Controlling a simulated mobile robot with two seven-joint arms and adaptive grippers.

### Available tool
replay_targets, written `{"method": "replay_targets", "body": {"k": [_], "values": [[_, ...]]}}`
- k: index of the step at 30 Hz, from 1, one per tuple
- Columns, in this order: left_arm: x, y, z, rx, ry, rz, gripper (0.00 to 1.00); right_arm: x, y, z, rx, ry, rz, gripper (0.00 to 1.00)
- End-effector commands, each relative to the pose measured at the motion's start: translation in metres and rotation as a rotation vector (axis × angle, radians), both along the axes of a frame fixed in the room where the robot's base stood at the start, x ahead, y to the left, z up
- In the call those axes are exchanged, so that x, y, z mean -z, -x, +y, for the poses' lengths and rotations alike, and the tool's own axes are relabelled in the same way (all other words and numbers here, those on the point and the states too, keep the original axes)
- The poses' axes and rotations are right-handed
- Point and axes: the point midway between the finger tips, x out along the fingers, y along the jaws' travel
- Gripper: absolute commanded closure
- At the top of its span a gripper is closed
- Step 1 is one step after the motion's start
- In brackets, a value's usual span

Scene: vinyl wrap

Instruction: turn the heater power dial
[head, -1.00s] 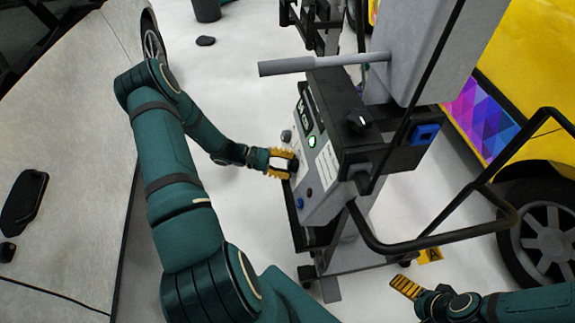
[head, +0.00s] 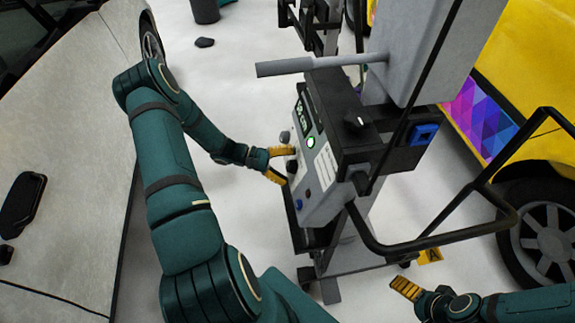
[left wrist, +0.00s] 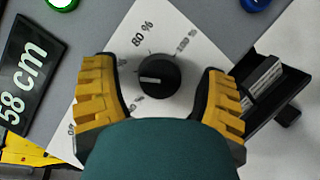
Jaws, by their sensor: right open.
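The heater power dial (left wrist: 158,76) is a round black knob with a white pointer mark, on a white label with percent markings, including 80 % and 100 %. The pointer mark faces left in the left wrist view. In the head view the dial (head: 291,166) is on the sloped grey panel (head: 318,200) of the heater. My left gripper (head: 283,165) is open, with a yellow finger on either side of the dial. In the left wrist view gaps show between both fingers and the dial. My right gripper (head: 406,288) is open and empty at the lower right, away from the heater.
A second black knob (head: 285,137), a green button (head: 310,142), a blue button (head: 307,191) and a display (left wrist: 30,73) reading 58 cm are on the panel. A black tube handle (head: 440,243) juts out to the right. A yellow car (head: 535,60) stands behind.

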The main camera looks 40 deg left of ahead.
Motion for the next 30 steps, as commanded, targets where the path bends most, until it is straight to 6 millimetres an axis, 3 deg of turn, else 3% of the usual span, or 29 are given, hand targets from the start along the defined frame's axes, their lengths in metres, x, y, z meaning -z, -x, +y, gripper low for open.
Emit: {"method": "replay_targets", "body": {"k": [8,21,30], "values": [[-0.001,0.004,0.007,-0.002,-0.002,0.0,0.27,0.0,0.0,0.0,0.0,0.0,0.0,0.0],[-0.015,0.047,0.075,-0.003,-0.003,0.001,0.27,0.0,0.0,0.0,0.0,0.0,0.0,0.0],[-0.02,0.062,0.099,0.0,-0.001,0.001,0.27,0.0,0.0,0.0,0.0,0.0,0.0,0.0]]}}
